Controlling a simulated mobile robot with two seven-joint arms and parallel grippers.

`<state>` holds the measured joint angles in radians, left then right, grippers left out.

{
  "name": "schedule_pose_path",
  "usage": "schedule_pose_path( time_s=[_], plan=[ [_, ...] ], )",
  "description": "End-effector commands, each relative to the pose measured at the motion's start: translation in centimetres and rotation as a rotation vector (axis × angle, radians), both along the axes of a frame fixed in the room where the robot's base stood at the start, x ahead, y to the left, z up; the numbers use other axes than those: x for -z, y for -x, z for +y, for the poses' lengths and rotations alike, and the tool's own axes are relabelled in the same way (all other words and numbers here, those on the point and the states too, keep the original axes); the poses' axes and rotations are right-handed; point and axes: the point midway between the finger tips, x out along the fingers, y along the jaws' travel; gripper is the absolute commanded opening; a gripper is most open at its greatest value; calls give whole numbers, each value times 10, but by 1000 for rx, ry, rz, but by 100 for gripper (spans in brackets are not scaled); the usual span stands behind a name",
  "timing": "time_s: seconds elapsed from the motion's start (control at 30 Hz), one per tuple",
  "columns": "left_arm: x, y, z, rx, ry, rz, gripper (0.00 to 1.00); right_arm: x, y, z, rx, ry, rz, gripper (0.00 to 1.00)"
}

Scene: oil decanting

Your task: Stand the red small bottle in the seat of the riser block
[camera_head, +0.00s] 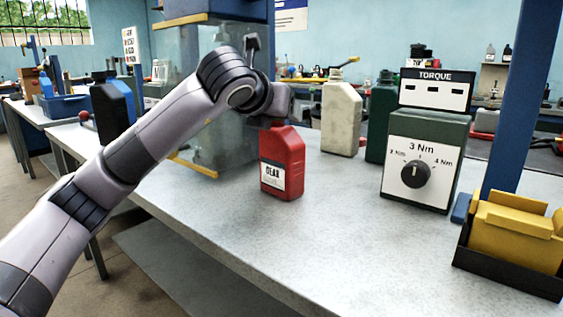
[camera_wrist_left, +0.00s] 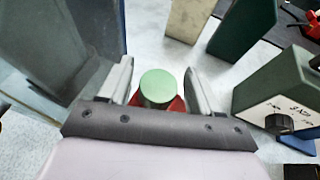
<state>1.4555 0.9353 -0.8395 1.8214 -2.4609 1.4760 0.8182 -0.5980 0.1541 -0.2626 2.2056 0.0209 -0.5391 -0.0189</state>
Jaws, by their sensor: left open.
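A red small bottle (camera_head: 283,162) with a white "GEAR" label stands upright on the grey workbench (camera_head: 240,230). In the left wrist view its green cap (camera_wrist_left: 158,86) shows between my fingers, with bits of red body below it. My left gripper (camera_wrist_left: 159,80) is open around the cap, with a gap visible beside the fingers. In the head view my left gripper (camera_head: 275,119) is at the bottle's top, partly hidden by my own arm. I cannot pick out a riser block or its seat for certain. My right gripper does not show.
A clear-walled blue-framed machine (camera_head: 208,90) stands left behind the bottle. A cream bottle (camera_head: 341,118) and a dark green bottle (camera_head: 381,118) stand behind right. A torque tester (camera_head: 425,150) and a yellow block in a black tray (camera_head: 515,235) stand right. The front bench is clear.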

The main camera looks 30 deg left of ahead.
Motion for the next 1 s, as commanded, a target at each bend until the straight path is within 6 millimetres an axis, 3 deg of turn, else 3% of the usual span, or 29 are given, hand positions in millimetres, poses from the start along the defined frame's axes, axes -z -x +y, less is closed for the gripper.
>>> schedule_pose_path(
  time_s=[0.3,0.5,1.0],
  plan=[
    [2,-5,1,0,-1,0,60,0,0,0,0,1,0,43],
    [2,-4,1,1,-1,0,0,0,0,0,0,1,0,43],
    [-7,-4,1,1,1,-5,0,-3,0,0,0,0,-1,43]
  ],
)
